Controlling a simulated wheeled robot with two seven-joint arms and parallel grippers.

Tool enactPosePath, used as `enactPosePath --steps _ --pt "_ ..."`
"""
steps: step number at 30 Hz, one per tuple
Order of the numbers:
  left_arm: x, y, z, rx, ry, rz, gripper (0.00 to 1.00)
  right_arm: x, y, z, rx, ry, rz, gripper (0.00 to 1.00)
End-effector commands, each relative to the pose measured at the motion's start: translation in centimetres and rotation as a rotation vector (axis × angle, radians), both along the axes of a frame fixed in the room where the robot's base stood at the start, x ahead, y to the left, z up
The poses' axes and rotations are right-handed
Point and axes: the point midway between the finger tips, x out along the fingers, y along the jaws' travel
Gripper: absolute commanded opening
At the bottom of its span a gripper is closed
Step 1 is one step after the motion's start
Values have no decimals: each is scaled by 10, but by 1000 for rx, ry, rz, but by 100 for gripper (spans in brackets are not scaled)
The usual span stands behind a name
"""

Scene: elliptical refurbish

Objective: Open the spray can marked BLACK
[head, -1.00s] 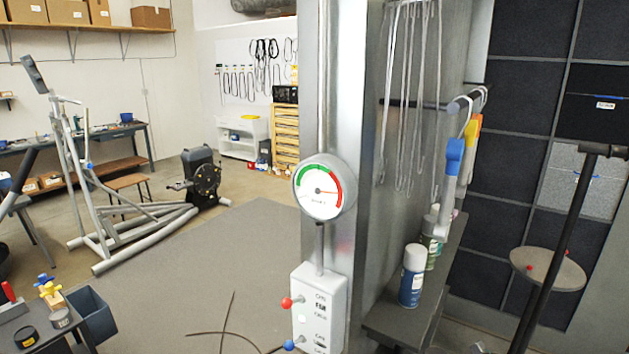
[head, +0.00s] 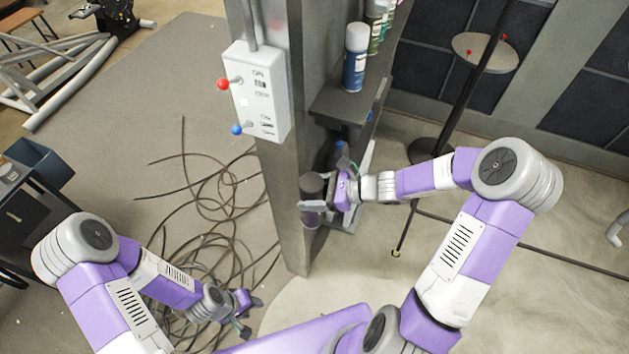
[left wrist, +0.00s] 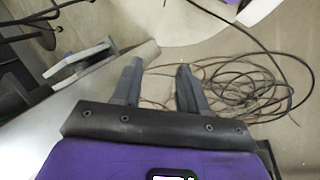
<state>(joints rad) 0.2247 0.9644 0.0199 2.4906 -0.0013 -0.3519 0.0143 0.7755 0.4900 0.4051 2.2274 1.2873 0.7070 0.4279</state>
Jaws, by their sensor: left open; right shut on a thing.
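My right gripper (head: 325,204) is shut on a dark can (head: 311,186), held upright at the lower part of the grey pillar's right side. Its lower end looks purple, and a finger crosses its middle. No label can be read on it, so I cannot tell whether it is marked BLACK. A blue spray can with a light cap (head: 355,60) stands on the upper shelf, with green cans (head: 377,28) behind it. My left gripper (head: 243,312) is open and empty above the floor cables; its two spread fingers show in the left wrist view (left wrist: 160,70).
The grey pillar (head: 275,170) carries a white switch box (head: 258,95) with red and blue knobs. The dark upper shelf (head: 340,103) overhangs my right gripper. Tangled cables (head: 210,200) lie on the floor. A dark stand (head: 470,85) rises at the right.

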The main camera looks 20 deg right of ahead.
Motion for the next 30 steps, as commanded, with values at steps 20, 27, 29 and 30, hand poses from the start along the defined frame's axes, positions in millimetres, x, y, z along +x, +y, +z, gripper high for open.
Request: enactPosePath --steps 20,27,29,30 --pt "0 0 0 0 2 2 72 -15 71 87 -1 2 277 1" --pt "17 1 1 -10 94 109 98 -14 71 87 -1 1 276 1" --pt "25 1 3 -20 150 169 98 -14 71 87 -1 1 276 1" --pt "32 0 6 -32 190 215 98 -14 71 87 -1 1 276 1"
